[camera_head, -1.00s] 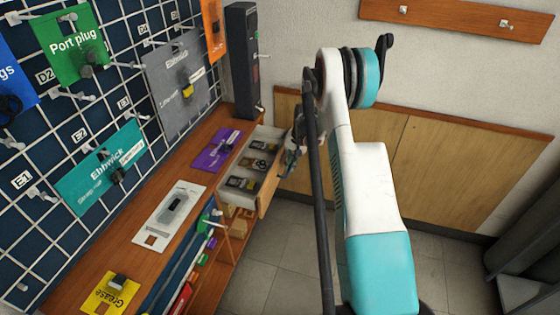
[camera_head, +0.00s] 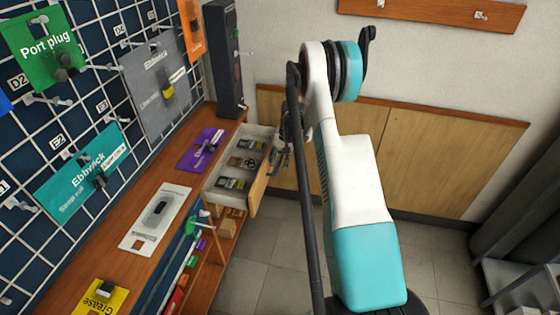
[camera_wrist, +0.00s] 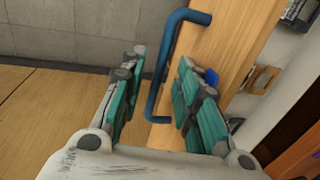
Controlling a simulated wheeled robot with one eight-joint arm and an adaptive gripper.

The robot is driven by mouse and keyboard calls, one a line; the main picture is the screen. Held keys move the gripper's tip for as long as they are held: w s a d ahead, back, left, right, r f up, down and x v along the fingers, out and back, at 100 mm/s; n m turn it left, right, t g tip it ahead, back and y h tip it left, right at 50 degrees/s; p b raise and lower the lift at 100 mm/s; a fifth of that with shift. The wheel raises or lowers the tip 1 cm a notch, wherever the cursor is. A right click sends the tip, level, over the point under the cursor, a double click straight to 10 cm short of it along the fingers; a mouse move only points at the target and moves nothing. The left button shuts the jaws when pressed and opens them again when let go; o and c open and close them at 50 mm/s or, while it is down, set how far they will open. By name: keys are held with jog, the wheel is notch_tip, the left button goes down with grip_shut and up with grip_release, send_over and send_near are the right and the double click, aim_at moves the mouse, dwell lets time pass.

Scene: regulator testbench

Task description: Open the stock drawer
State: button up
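The stock drawer (camera_head: 212,192) stands pulled out from under the wooden counter, showing several small dark items inside. Its light wood front also shows in the wrist view (camera_wrist: 235,50), with a blue bar handle (camera_wrist: 158,70) on it. My gripper (camera_head: 282,155) is just outside the drawer front in the head view, partly hidden by my arm. In the wrist view, the two teal fingers of my gripper (camera_wrist: 160,75) are spread apart, one to each side of the handle. I see gaps beside the bar; contact is not clear.
The counter (camera_head: 110,262) carries a purple card (camera_head: 203,150), a white card (camera_head: 155,218) and a yellow Grease card (camera_head: 98,297). A dark upright device (camera_head: 225,60) stands behind the drawer. A pegboard rises at left. Floor (camera_head: 270,250) before the drawer is clear.

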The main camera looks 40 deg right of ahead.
notch_tip(320, 180, up, 12)
jog(key=s+d, duration=0.1)
jog(key=shift+s+d, duration=0.2)
jog(key=shift+s, duration=0.2)
jog(key=shift+f, duration=0.1)
